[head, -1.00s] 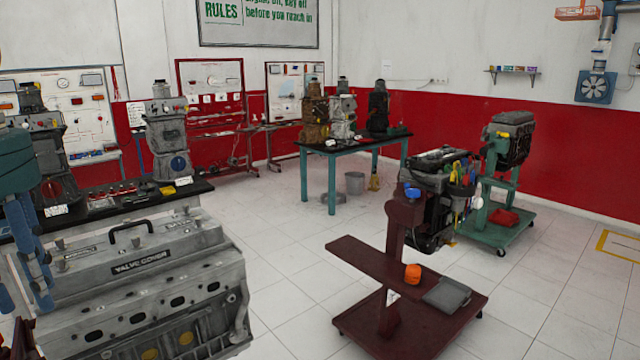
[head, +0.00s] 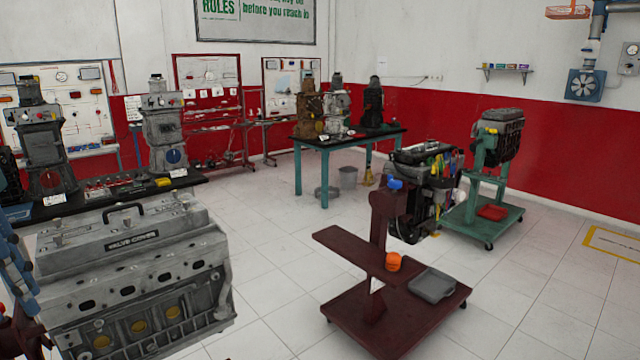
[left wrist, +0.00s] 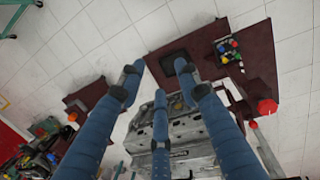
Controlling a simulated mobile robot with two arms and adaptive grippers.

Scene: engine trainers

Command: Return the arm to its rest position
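In the head view only a blue part of my left arm (head: 18,268) shows at the left edge, beside the grey engine with the valve cover (head: 130,285). In the left wrist view the grey engine (left wrist: 188,130) lies beyond the fingers and is partly hidden by them. I cannot tell whether they touch it. My right gripper is in neither view.
A dark red wheeled stand (head: 345,250) with an orange object (head: 393,262) and a grey tray (head: 434,285) is at centre right. A green engine stand (head: 484,220) is behind it. A bench with engines (head: 110,197) is at the back left. White floor (head: 265,255) between is clear.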

